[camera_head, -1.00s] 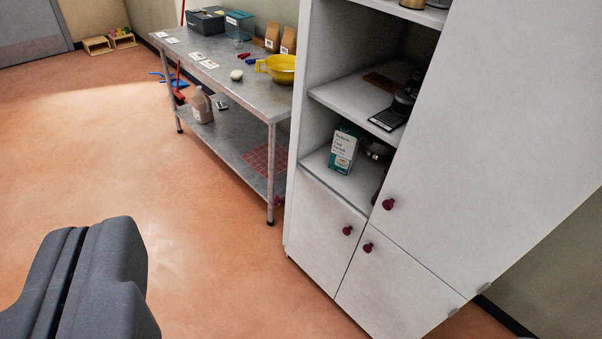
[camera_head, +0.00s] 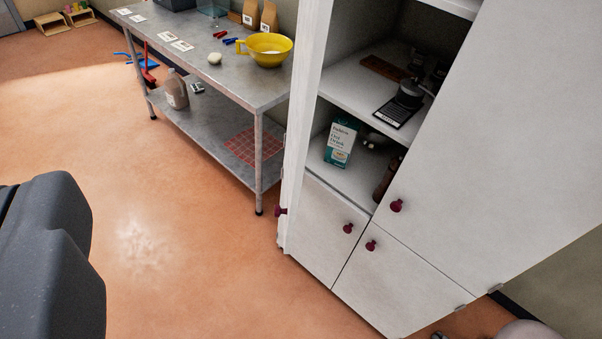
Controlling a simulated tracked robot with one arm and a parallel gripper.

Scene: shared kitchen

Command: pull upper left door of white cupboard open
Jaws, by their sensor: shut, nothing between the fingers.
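The white cupboard (camera_head: 350,210) stands right of centre, with its upper left compartment uncovered and its shelves showing. The upper left door (camera_head: 305,110) stands open, seen nearly edge-on along the left side of the compartment. Its dark red knob (camera_head: 281,211) shows low on the far left. The upper right door and both lower doors are closed, each with a dark red knob. My gripper (camera_head: 45,250) is shut and empty, cut off by the left edge. In the picture it is well left of the cupboard and touches nothing visible.
A metal table (camera_head: 215,65) with a yellow bowl (camera_head: 265,50) stands behind and left of the cupboard. The shelves hold a carton (camera_head: 341,140) and dark utensils. Orange floor (camera_head: 150,200) lies clear between my gripper and the cupboard.

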